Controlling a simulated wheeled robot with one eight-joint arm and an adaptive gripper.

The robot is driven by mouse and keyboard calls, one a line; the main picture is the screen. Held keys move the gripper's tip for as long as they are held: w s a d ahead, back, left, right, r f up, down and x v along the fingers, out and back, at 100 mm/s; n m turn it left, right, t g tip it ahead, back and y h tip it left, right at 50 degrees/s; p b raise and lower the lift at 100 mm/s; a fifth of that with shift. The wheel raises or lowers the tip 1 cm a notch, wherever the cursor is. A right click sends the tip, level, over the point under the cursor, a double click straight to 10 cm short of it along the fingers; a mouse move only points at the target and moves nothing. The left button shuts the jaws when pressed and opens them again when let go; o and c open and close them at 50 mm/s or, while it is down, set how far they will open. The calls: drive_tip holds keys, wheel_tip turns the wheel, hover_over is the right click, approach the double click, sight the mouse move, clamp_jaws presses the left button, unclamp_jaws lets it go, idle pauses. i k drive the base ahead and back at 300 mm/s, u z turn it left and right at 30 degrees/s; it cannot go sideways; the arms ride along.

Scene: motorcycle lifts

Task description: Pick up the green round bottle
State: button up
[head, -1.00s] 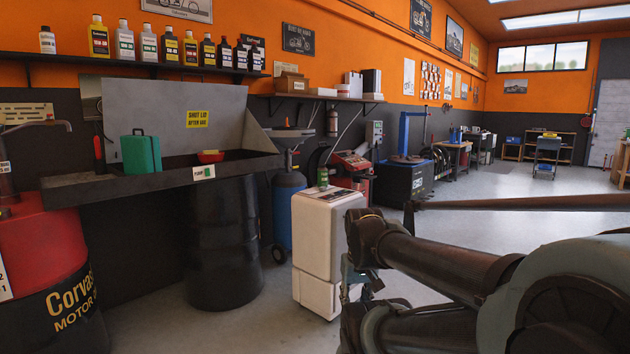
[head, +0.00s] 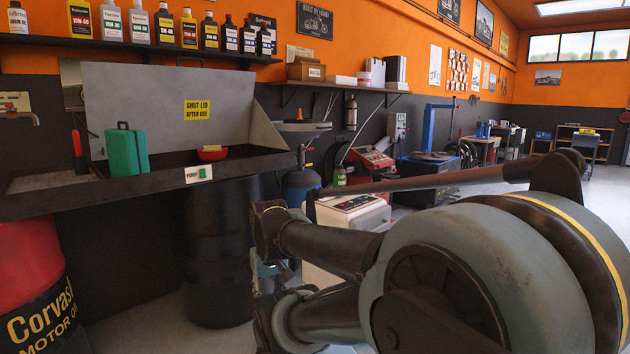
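My arm fills the lower right of the head view and hides much of the cabinet's front and right side. I cannot make out my gripper's fingers in this view. Nothing is seen touching the bottle.
A black sink bench (head: 150,186) with a green case (head: 126,152) and a red bowl (head: 212,153) stands at the left. A black drum (head: 215,260) is below it. A red machine (head: 372,160) stands behind the cabinet. Shelves with bottles line the wall.

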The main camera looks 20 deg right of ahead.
sight(339, 175)
drive_tip(key=z, duration=0.45)
drive_tip(key=i, duration=1.3)
drive_tip(key=z, duration=0.65)
